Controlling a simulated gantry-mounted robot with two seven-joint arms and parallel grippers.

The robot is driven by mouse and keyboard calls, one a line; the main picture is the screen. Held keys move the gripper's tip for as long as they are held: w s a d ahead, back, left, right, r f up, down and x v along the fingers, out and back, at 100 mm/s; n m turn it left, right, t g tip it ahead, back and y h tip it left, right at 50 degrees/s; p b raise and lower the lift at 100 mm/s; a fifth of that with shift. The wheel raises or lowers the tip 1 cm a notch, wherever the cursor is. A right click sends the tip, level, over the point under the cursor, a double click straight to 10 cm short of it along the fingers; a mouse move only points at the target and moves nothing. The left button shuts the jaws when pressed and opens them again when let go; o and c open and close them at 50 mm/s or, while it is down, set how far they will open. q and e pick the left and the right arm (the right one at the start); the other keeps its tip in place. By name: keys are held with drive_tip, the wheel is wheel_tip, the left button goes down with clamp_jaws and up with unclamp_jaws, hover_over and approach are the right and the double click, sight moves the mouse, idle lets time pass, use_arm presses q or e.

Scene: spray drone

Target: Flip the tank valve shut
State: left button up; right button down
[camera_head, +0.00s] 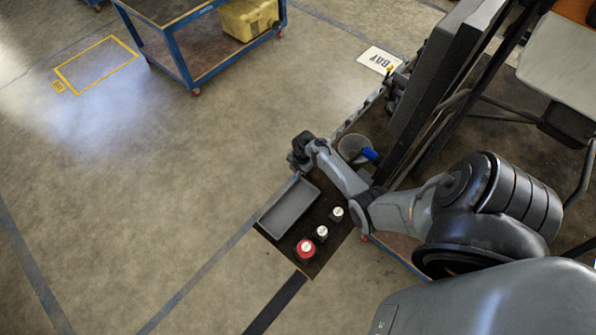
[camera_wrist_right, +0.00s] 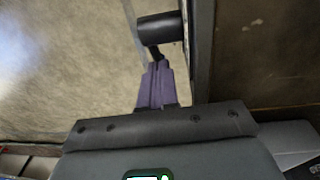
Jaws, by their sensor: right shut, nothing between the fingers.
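My right gripper (camera_head: 300,168) is over the far end of a dark bench, beside the grey tray. In the right wrist view its purple fingers (camera_wrist_right: 155,85) are shut and hold nothing. Just beyond the fingertips in that view is a black cylinder (camera_wrist_right: 160,28) with a small dark piece below it, close to the tips. It may be part of the tank valve, but I cannot tell, nor whether the fingers touch it. No valve handle shows clearly in the head view. My left gripper is not in view.
A blue-handled item (camera_head: 371,155) lies near my forearm. A large dark panel (camera_head: 436,75) stands at right. Open floor lies left.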

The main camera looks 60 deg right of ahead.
drive_tip(key=shift+a+f+p, duration=0.1)
drive_tip(key=shift+f+p, duration=0.15)
drive_tip(key=shift+p, duration=0.05)
drive_tip(key=shift+f, duration=0.3)
drive_tip(key=shift+a, duration=0.1)
drive_tip(key=shift+r, duration=0.1)
